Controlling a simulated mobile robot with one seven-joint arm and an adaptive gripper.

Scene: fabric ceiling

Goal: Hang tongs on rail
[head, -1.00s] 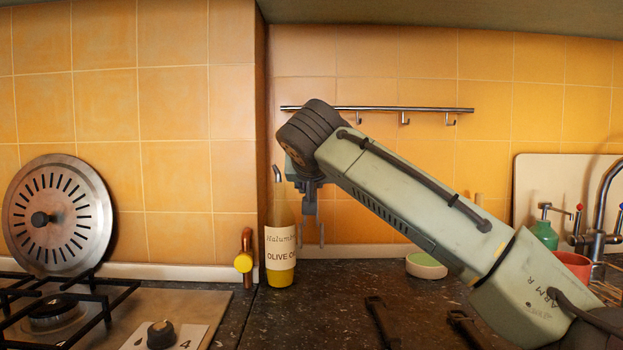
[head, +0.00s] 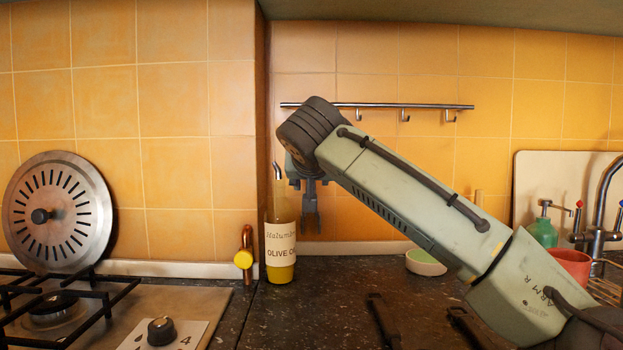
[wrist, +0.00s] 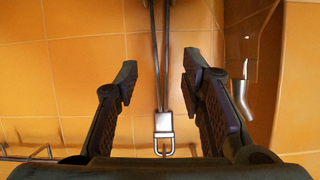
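The tongs (wrist: 165,70) show in the wrist view as two thin, parallel metal legs joined by a clasp with a loop, running between my fingers. In the head view I cannot make them out. My gripper (wrist: 159,82) is open, with a visible gap between each finger and the tongs. In the head view my gripper (head: 311,228) points down in front of the tiled wall, right beside the bottle. The rail (head: 400,107) is a metal bar on the wall with hooks, above and right of my gripper; part of it shows at the wrist view's lower left (wrist: 25,158).
An olive oil bottle (head: 281,242) stands close left of my gripper; it also shows in the wrist view (wrist: 238,58). A small green bowl (head: 425,263) is to the right. Dark utensils (head: 383,318) lie on the counter. The stove (head: 55,310) is at left.

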